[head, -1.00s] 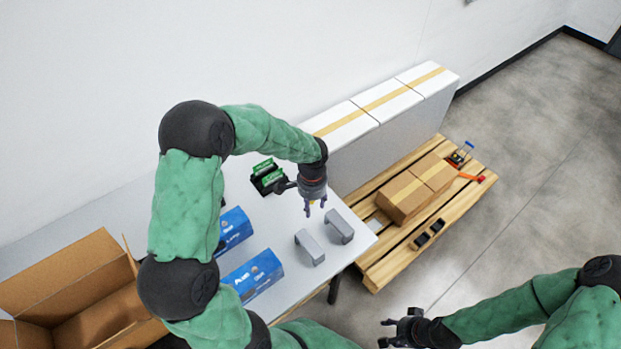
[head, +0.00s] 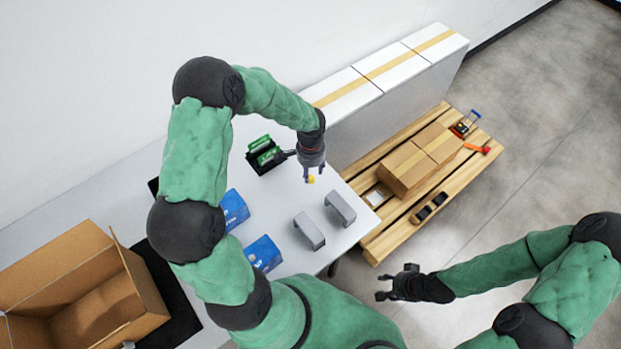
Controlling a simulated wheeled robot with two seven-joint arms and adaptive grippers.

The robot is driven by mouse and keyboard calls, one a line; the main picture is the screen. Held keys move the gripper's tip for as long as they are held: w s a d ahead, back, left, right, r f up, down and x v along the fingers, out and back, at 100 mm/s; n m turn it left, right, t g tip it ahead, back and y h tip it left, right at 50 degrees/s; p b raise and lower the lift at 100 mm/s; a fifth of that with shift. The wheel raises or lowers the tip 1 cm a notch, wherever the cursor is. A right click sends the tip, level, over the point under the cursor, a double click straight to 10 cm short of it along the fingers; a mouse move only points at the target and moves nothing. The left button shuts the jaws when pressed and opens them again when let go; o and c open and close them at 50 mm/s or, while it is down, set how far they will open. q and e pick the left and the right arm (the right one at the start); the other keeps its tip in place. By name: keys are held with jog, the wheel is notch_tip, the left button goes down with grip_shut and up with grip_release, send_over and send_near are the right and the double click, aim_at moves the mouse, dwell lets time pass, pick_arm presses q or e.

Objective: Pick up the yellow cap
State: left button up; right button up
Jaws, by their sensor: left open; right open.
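The small yellow cap (head: 311,179) shows at the fingertips of my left gripper (head: 313,174), over the white table. The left gripper points down and is open, its fingers on either side of the cap. I cannot tell whether they touch it, or whether the cap rests on the table. My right gripper (head: 384,283) is open and empty, out over the floor at the right of the table.
Two grey brackets (head: 309,231) (head: 340,208) stand near the table's (head: 285,195) right edge. Blue boxes (head: 263,254) and an open carton (head: 75,285) lie left. A pallet (head: 385,235) with brown boxes stands right.

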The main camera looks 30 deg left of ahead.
aim_at(311, 177)
pick_arm(q)
jog(key=f, duration=0.3)
jog(key=f+b, duration=0.1)
jog(key=shift+w+a+f, duration=0.2)
jog(key=shift+w+f, duration=0.1)
jog(key=shift+f, duration=0.05)
jog(key=shift+c, duration=0.3)
jog(key=c, duration=0.7)
jog(key=shift+c, duration=0.2)
